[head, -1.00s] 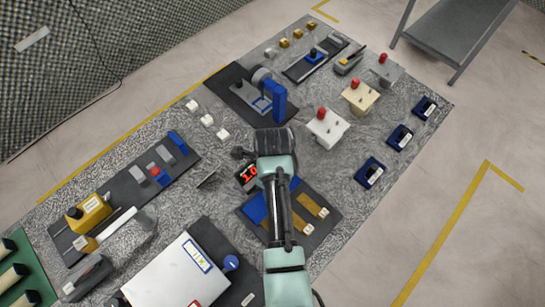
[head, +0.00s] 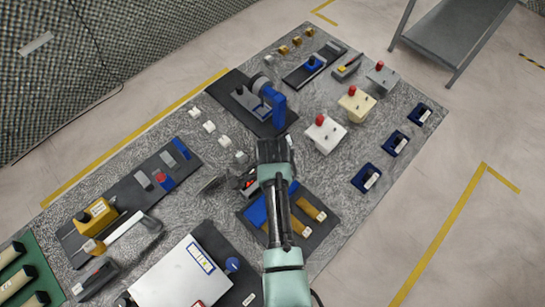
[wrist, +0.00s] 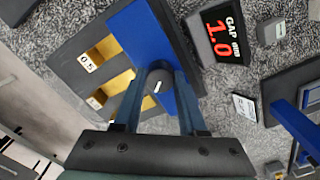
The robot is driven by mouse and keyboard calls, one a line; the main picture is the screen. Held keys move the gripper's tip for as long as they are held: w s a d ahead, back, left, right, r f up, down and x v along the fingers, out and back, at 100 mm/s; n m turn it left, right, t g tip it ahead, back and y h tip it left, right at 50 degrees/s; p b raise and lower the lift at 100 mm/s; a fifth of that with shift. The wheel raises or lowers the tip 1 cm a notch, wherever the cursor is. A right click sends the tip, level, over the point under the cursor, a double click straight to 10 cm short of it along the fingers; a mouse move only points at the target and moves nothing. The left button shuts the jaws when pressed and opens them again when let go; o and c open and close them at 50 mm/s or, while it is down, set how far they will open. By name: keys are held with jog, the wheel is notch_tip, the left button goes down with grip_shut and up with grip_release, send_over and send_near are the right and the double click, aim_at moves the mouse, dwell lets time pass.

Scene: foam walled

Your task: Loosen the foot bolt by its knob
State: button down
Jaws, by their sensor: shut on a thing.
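A round grey knob (wrist: 160,78) with a short white mark on top shows in the wrist view, against a blue block (wrist: 155,45) on a dark base plate. My gripper (wrist: 160,84) is shut on the knob, one finger on each side. The bolt's shaft and foot under the knob are hidden. In the head view my gripper (head: 275,152) is seen from behind above the same fixture, and its fingertips and the knob are hidden by my arm. A display (wrist: 221,35) beside the block reads "GAP mm 1.0".
Brass-coloured gauge pieces (wrist: 105,55) with white tags lie on the fixture's dark plate. A blue upright fixture (head: 279,110) stands beyond my gripper. Speckled table surface lies between.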

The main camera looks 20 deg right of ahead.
jog(key=n+p, duration=0.1)
jog(key=n, duration=0.5)
jog(key=shift+w+r+p, duration=0.1)
jog(key=shift+p, duration=0.2)
jog(key=n+p, duration=0.1)
jog(key=n, duration=0.5)
jog(key=shift+n, duration=0.4)
jog(key=n, duration=0.6)
jog(key=shift+p, duration=0.3)
jog(key=n, duration=0.5)
jog(key=shift+n, duration=0.3)
jog(key=shift+c, duration=2.3)
grip_release()
notch_tip(320, 180, up, 13)
jog(key=b, duration=0.1)
